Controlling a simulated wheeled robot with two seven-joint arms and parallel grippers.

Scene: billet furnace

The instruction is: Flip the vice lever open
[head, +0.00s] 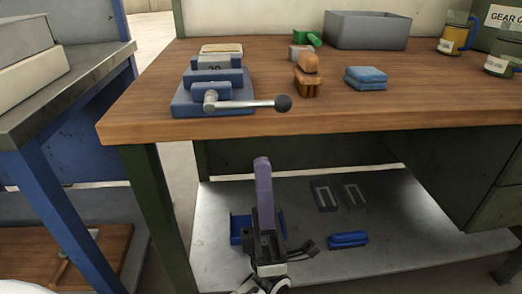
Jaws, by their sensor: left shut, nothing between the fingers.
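A blue vice (187,103) sits at the front left of the wooden bench top. A light-coloured block marked 20 shows at the vice's jaws. The metal vice lever (245,104) runs from the hub at the vice's front to the right, nearly level, and ends in a dark round knob (283,103). My left gripper (262,163) points up in front of the bench, below the lever in the picture and apart from it. Its fingers are shut with nothing between them. My right gripper is out of view.
The wooden bench (390,105) has a front edge between my gripper and the vice. An orange-brown brush (307,76) and folded blue cloths (366,77) stand right of the vice, with a grey bin (367,30) behind. A lower metal shelf (400,215) holds blue items.

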